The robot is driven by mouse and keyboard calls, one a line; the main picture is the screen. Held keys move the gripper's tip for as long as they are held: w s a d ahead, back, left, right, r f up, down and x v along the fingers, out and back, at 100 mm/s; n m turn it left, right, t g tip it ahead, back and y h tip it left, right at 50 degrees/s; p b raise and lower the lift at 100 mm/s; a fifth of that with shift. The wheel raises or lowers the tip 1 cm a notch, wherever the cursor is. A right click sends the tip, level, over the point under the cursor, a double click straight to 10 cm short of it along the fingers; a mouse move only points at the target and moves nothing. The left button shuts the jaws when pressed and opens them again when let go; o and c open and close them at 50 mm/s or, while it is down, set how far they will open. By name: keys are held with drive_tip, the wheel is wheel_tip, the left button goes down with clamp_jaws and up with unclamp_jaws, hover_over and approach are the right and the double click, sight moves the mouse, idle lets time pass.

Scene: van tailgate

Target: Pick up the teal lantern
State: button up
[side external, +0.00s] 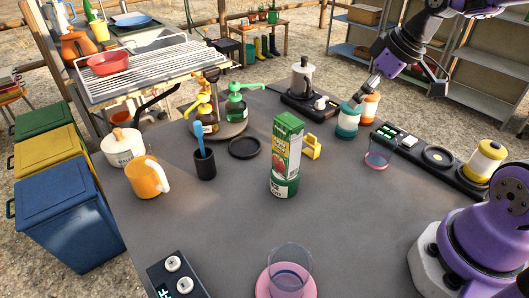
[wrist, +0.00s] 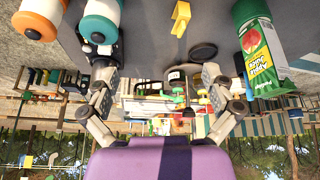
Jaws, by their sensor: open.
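In the wrist view the teal lantern (wrist: 100,18) is at the upper left, cut by the top edge. My gripper (side external: 400,91) is open and empty, above and to the right of the lantern in the side view. One finger reaches close to the lantern's top; I cannot tell whether it touches. In the wrist view my gripper (wrist: 160,74) shows both fingers wide apart, with the lantern beyond the left finger, not between them.
A similar orange lantern (side external: 371,106) stands right beside the teal one. A black strip (side external: 428,157) lies at right.

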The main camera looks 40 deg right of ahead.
drive_tip(key=n+t+y, duration=0.1)
approach(360, 108)
drive_tip(key=x, duration=0.5)
drive_tip(key=shift+w, duration=0.15)
drive_tip(key=x, duration=0.4)
drive_tip(key=shift+w+f, duration=0.1)
drive_tip(key=shift+f, duration=0.2)
drive_tip(key=x, duration=0.5)
drive_tip(key=shift+w+a+f, duration=0.15)
drive_tip(key=shift+w+f, duration=0.05)
drive_tip(key=shift+f, duration=0.1)
drive_tip(key=c, duration=1.3)
